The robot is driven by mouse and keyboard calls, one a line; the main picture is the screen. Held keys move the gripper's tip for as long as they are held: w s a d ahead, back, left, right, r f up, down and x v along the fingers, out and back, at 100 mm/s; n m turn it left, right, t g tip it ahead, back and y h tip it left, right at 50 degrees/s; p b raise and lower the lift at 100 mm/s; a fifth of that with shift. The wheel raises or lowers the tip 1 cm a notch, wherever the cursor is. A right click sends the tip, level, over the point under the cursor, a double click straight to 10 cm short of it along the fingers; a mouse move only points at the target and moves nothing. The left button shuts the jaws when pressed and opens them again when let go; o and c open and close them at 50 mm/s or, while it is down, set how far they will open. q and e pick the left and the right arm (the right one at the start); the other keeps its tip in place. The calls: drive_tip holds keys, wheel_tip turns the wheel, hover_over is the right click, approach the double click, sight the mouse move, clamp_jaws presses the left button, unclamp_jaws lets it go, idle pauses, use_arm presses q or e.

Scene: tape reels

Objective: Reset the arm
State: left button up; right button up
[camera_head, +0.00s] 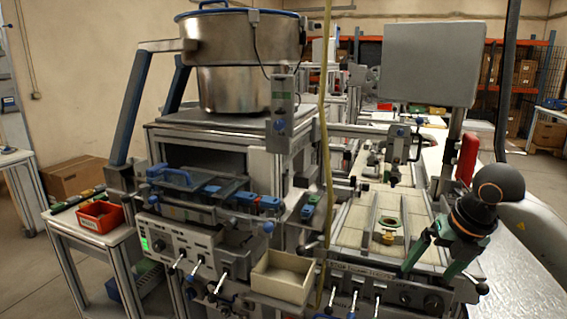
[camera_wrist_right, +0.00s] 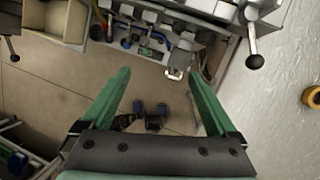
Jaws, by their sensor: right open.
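My right gripper (camera_head: 428,274) is at the right of the head view, in front of the machine's right-hand part, with its green fingers pointing down. In the right wrist view, the two green fingers (camera_wrist_right: 160,76) are spread wide apart with nothing between them. Floor and machine parts show beyond them. My right arm (camera_head: 484,205) shows as a dark wrist with an orange ring. My left gripper is in neither view.
The machine's light tiled bed (camera_head: 355,222) lies left of the gripper. A cream bin (camera_head: 283,277) sits at its front. A red bin (camera_head: 100,217) rests on a side table. A metal bowl (camera_head: 240,45) stands at the back. A yellow ring (camera_wrist_right: 313,96) lies on a pale surface.

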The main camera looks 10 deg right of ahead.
drive_tip(key=a+f+n+g+y, duration=0.15)
drive_tip(key=a+f+y, duration=0.4)
drive_tip(key=a, duration=0.55)
drive_tip(key=s+a+r+m+t+y+p, duration=0.1)
drive_tip(key=s+a+m+t+y, duration=0.15)
drive_tip(key=a+y, duration=0.45)
drive_tip(key=s+a+r+m+t+y+p, duration=0.1)
drive_tip(key=s+a+m+t+y, duration=0.15)
drive_tip(key=a+y, duration=0.45)
drive_tip(key=d+f+m+t+h, duration=0.5)
drive_tip(key=f+m+t+h, duration=0.6)
drive_tip(key=m, duration=0.9)
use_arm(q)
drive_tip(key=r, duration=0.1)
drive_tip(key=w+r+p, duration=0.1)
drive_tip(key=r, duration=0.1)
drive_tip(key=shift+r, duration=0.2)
use_arm(e)
drive_tip(key=s+d+f+m+g+h, duration=0.1)
drive_tip(key=s+f+m+g+h, duration=0.2)
drive_tip(key=s+f, duration=0.4)
drive_tip(key=s+d+f+m+g+h, duration=0.1)
drive_tip(key=s+f+m+g+h, duration=0.2)
drive_tip(key=s+f, duration=0.4)
wheel_tip(320, 180, down, 5)
drive_tip(key=shift+d+m+g+h, duration=0.35)
drive_tip(key=shift+g+h, duration=0.1)
drive_tip(key=shift+g, duration=0.8)
drive_tip(key=shift+w, duration=0.1)
